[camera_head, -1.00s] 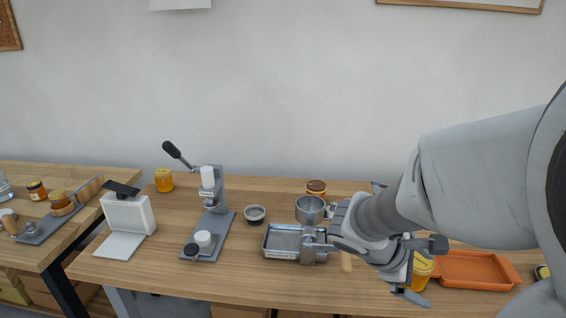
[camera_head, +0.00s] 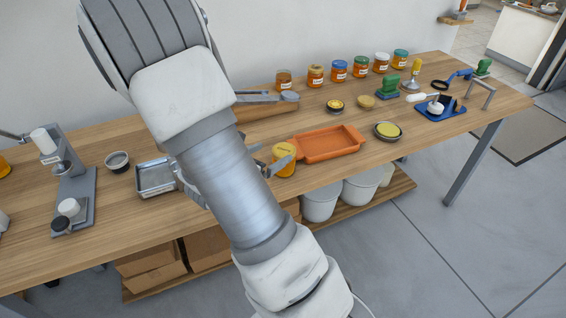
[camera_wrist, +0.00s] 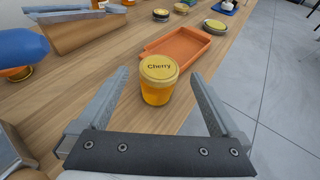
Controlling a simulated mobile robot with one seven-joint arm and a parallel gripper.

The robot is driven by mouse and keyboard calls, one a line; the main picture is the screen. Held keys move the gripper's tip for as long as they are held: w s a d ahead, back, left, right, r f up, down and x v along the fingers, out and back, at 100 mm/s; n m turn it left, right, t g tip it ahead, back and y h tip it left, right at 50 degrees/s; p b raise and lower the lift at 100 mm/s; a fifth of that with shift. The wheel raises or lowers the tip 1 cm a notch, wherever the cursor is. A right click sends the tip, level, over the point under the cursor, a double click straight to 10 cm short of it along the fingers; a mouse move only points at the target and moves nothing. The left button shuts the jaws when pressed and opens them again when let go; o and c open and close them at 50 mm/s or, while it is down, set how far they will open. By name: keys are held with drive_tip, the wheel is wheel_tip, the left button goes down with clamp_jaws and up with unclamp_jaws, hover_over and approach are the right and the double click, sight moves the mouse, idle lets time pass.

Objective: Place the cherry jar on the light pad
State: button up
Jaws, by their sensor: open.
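The cherry jar (camera_wrist: 158,92) is a yellow-amber jar with a yellow lid reading "Cherry". It stands upright on the wooden table, and it also shows in the head view (camera_head: 286,166), partly behind my gripper. My gripper (camera_wrist: 159,74) is open, with one finger on each side of the jar in the wrist view. I cannot tell whether either finger touches it. In the head view my arm hides part of the table near it. No light pad shows in either view now.
An orange tray (camera_head: 352,148) lies just beyond the jar. Several jars with coloured lids (camera_head: 338,73) stand along the back. A round dish (camera_head: 387,131) sits right of the tray. A metal tray (camera_head: 153,190) and a lever press (camera_head: 83,190) stand at left.

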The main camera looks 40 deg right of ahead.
sight(279, 155)
drive_tip(key=f, duration=0.1)
drive_tip(key=d+f, duration=0.1)
drive_tip(key=f, duration=0.1)
drive_tip(key=shift+w+d, duration=0.3)
drive_tip(key=shift+d, duration=0.05)
drive_tip(key=shift+b+x, duration=0.6)
drive_tip(key=shift+x, duration=2.15)
drive_tip(key=shift+r, duration=0.15)
clamp_jaws()
